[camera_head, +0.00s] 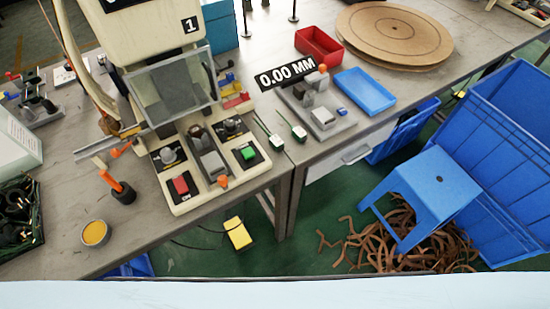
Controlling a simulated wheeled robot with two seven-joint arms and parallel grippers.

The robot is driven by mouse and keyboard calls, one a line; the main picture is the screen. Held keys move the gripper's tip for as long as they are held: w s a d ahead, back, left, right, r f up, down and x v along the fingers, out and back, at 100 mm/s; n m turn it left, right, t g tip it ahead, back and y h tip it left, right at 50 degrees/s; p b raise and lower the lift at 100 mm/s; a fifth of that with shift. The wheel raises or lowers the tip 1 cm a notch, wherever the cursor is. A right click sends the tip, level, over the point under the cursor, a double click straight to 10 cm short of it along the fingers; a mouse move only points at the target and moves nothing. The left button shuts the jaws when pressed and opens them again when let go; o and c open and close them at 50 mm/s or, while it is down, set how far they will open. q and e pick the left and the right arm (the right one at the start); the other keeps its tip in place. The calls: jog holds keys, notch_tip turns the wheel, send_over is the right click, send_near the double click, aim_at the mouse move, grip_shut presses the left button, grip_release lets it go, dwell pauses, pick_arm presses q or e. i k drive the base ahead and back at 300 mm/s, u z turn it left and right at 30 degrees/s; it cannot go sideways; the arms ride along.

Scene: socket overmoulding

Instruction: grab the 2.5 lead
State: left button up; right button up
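Neither of my grippers shows in the head view. Several black leads (16,222) lie coiled in a dark green-edged tray at the far left. Two thin items with dark shafts and pale-green ends, one of them at the right (299,133), lie beside the machine's base at the centre. I cannot read a 2.5 marking on any lead, so I cannot tell which one it is.
The cream moulding machine (160,30) stands at the centre left, marked 1. A grey fixture (338,127) stands under a "0.00 MM" sign (290,74). A red bin (318,45), blue tray (364,91) and orange-handled tool (123,191) are on the tables. A blue stool (432,185) stands below.

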aim_at(275, 142)
jog(key=k, duration=0.2)
jog(key=u, duration=1.5)
jog(key=i, duration=0.8)
jog(key=z, duration=1.75)
